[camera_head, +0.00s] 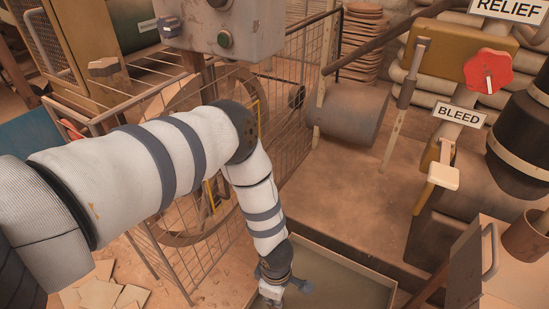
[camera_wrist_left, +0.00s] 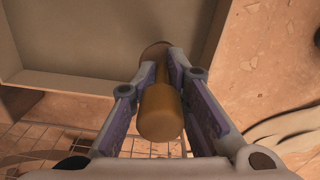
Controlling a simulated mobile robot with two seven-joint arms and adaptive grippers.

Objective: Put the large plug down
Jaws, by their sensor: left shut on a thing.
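My left gripper (camera_head: 272,292) hangs at the bottom edge of the head view, over the near left side of a shallow grey-green tray. In the left wrist view my left gripper (camera_wrist_left: 165,75) is shut on the large plug (camera_wrist_left: 160,113). The plug is brown, with a rounded thick near end, a narrower neck between the fingers and a wider far end partly hidden behind the fingertips. The plug cannot be made out in the head view. Whether its far end touches anything below is unclear. My right gripper is not in view.
The tray (camera_head: 335,277) is open, and its visible floor is bare; its rim also shows in the left wrist view (camera_wrist_left: 70,82). A wire-mesh guard with a large wheel (camera_head: 180,238) stands left. A BLEED sign (camera_head: 459,115) and a red valve handwheel (camera_head: 488,71) are at right.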

